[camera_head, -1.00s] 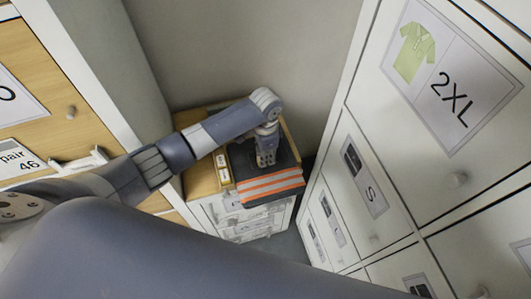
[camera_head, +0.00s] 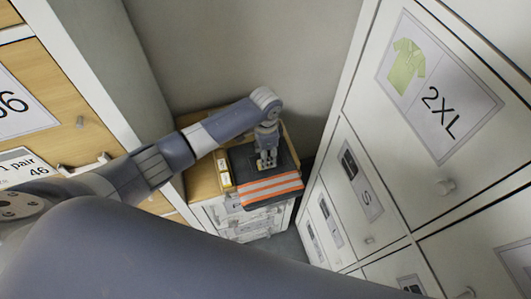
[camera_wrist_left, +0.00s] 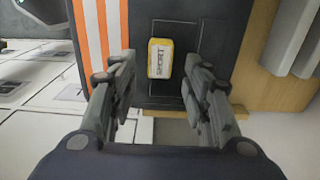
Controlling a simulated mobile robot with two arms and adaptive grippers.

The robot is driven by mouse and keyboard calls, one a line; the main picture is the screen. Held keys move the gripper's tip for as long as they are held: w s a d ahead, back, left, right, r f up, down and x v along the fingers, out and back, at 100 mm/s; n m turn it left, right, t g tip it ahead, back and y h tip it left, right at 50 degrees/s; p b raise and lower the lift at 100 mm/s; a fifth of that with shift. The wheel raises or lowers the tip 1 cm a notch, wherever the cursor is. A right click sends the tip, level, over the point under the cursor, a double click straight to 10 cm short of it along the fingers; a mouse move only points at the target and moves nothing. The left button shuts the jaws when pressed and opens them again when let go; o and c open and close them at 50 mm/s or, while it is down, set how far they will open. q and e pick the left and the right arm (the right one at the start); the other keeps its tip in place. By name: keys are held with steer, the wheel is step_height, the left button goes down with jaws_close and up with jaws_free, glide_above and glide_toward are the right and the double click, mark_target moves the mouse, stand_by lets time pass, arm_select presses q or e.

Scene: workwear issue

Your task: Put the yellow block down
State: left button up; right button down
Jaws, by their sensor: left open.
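The yellow block (camera_wrist_left: 160,58) has a white label reading "SHORT". It lies on a dark folded garment (camera_wrist_left: 208,20) with orange and white stripes, within a thin rectangular outline. My left gripper (camera_wrist_left: 159,66) is open, with a finger on each side of the block and a visible gap to both. In the head view my left gripper (camera_head: 267,160) points down at the garment (camera_head: 271,189), and a bit of yellow shows at its fingertips. My right gripper is not in view.
The garment lies on a wooden-topped drawer cabinet (camera_head: 200,183). Two small yellow-and-white labelled blocks (camera_head: 224,171) sit left of it. White drawers (camera_head: 440,180) rise close on the right, and a wooden-fronted cabinet (camera_head: 80,95) stands on the left.

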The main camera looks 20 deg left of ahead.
arm_select(q)
step_height(320, 180, up, 4)
steer(key=p, duration=0.2)
steer(key=shift+p, duration=0.4)
steer(key=shift+r, duration=2.55)
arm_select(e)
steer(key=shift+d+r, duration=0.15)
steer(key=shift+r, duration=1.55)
